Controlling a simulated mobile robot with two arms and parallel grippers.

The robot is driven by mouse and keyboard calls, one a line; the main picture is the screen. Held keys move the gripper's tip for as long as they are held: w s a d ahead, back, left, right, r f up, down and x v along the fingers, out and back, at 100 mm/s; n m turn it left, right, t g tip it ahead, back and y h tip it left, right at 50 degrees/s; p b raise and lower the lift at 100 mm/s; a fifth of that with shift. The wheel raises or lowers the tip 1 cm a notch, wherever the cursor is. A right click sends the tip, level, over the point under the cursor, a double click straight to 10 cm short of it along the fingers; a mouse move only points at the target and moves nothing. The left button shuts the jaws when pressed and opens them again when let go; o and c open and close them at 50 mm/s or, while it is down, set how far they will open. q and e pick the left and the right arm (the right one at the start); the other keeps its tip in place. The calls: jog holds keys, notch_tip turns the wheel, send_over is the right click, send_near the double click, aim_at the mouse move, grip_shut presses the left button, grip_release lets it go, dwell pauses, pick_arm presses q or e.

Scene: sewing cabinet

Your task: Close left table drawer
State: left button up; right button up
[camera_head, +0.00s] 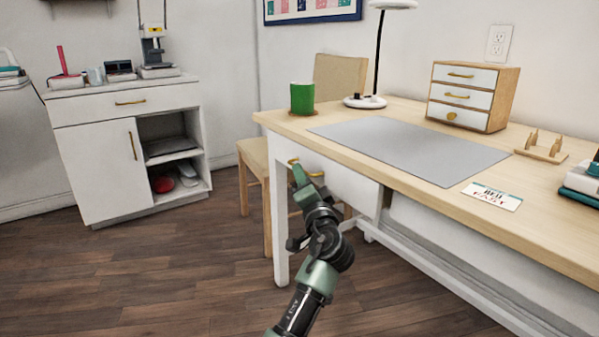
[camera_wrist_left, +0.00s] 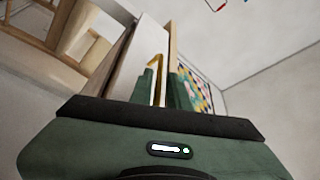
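The left table drawer (camera_head: 351,187) has a white front with a gold handle, under the left part of the wooden desk (camera_head: 400,192). How far it stands out is hard to tell. My left gripper (camera_head: 299,176) is at the drawer front, by the handle. In the left wrist view its green fingers (camera_wrist_left: 161,88) are on either side of the gold handle (camera_wrist_left: 157,63), against the white front (camera_wrist_left: 136,58). Whether they grip the handle is unclear. The gripper covers part of the front in the head view. My right gripper is not in view.
A wooden chair (camera_head: 341,77) stands behind the desk's left end. A green mug (camera_head: 302,97), a lamp (camera_head: 365,102), a grey mat (camera_head: 385,145) and a small drawer box (camera_head: 496,108) are on the desk. A white cabinet (camera_head: 95,165) stands left. Floor between is clear.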

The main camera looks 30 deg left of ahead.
pick_arm(q)
jog(key=shift+b+x, duration=0.4)
jog(key=shift+x, duration=1.55)
jog(key=shift+f, duration=0.1)
grip_shut()
